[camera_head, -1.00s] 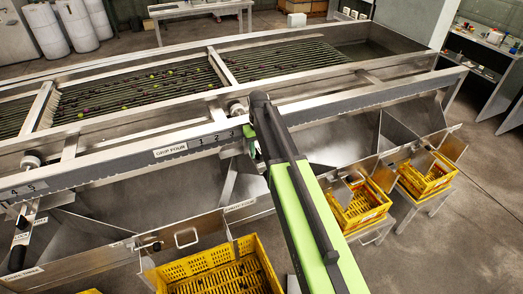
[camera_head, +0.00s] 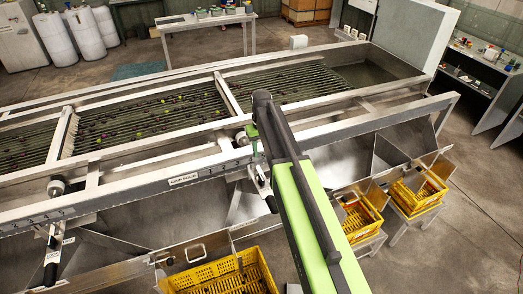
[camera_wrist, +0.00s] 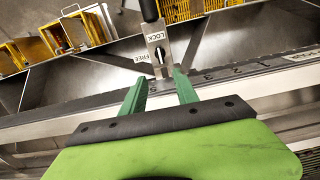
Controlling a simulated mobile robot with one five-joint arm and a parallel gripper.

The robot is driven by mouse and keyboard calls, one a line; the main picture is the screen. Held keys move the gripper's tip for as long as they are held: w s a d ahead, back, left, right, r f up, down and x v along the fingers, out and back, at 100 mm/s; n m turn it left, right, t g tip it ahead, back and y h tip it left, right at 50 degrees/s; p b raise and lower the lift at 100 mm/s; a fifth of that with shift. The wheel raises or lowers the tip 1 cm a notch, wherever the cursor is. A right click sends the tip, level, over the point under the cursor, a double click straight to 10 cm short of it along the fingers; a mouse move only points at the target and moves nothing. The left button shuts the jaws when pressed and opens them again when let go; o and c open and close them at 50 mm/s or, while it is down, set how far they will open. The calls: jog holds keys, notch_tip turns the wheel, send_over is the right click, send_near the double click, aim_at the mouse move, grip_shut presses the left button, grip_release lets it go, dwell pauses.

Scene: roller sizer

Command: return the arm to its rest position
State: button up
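My arm, black and bright green, reaches forward over the roller sizer's front rail (camera_head: 140,183). In the wrist view my gripper (camera_wrist: 160,84) has two green fingers standing apart with nothing held between them. Beyond the fingertips is a metal lever plate (camera_wrist: 157,55) marked LOCK and FREE, with a black handle (camera_wrist: 149,10). The fingertips are close to its lower end; I cannot tell whether they touch it. In the head view a green finger (camera_head: 252,133) shows at the arm's far end, and the rest of the gripper is mostly hidden.
Several yellow crates (camera_head: 222,278) stand under the metal chutes. Another lever (camera_head: 53,255) hangs at the left. Small dark and green fruit lie on the roller bed (camera_head: 150,122). A white table (camera_head: 205,26) stands behind, and shelves (camera_head: 485,72) stand at the right.

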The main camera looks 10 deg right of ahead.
jog(key=s+f+m+b, duration=0.1)
jog(key=s+f+b, duration=0.3)
jog(key=s, duration=0.6)
jog(key=s+d+f+m+b, duration=0.1)
jog(key=s+f+b, duration=0.4)
jog(key=s, duration=0.5)
jog(key=shift+s+d, duration=0.2)
jog(key=shift+s, duration=0.2)
